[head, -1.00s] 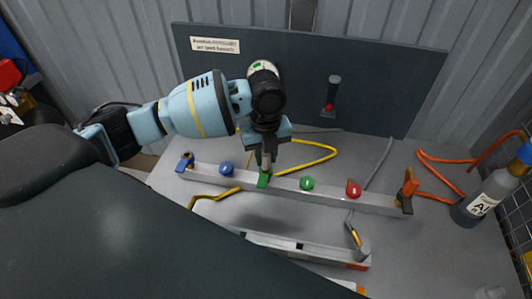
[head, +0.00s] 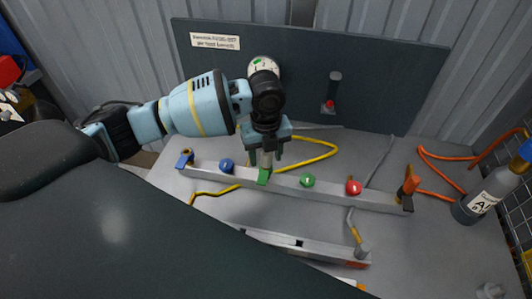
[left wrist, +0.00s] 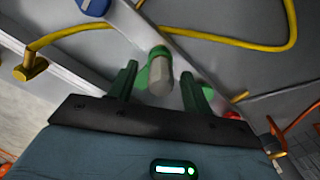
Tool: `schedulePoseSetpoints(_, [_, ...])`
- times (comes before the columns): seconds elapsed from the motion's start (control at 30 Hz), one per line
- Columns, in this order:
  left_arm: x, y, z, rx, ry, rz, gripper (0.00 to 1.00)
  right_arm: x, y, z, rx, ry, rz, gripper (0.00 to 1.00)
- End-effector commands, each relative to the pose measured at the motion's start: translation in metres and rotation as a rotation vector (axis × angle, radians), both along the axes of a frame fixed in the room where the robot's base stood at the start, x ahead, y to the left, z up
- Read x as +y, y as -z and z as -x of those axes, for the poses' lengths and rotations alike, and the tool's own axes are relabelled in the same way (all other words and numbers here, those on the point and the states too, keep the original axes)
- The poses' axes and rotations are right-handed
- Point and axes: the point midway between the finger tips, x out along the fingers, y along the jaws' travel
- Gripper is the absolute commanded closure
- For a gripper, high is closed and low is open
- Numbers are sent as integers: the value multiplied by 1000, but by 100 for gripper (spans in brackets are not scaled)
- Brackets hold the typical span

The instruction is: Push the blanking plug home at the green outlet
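The green outlet (head: 263,178) is a small green fitting on the pale grey rail, left of the rail's middle. A short grey plug (head: 267,160) stands upright at it. In the left wrist view the plug (left wrist: 160,82) shows its blunt grey end, with the green outlet (left wrist: 159,53) behind it. I cannot tell how deep it sits. My left gripper (head: 266,158) points down over the plug. In the left wrist view its fingers (left wrist: 157,90) are spread to either side, with gaps between them and the plug. My right gripper is out of view.
The rail (head: 335,195) also bears blue (head: 227,166), green (head: 307,181) and red (head: 353,188) knobs, and an orange-handled valve (head: 411,185) at its right end. A yellow hose (head: 318,157) loops behind. A grey cylinder (head: 480,201) stands at the right. A dark panel (head: 390,85) rises behind.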

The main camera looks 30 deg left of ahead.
Motion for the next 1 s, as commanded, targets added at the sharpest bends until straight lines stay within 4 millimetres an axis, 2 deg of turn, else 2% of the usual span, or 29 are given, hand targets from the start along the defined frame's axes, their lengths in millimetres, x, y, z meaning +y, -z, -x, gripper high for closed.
schedulePoseSetpoints(0.27, [0, -5, -1, -3, 0, 0, 50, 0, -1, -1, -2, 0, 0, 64])
schedulePoseSetpoints(0.7, [0, -67, -1, -4, 0, 2, 50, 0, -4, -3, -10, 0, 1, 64])
schedulePoseSetpoints(1.0, [0, -79, 0, -1, 0, 0, 50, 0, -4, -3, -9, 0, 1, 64])
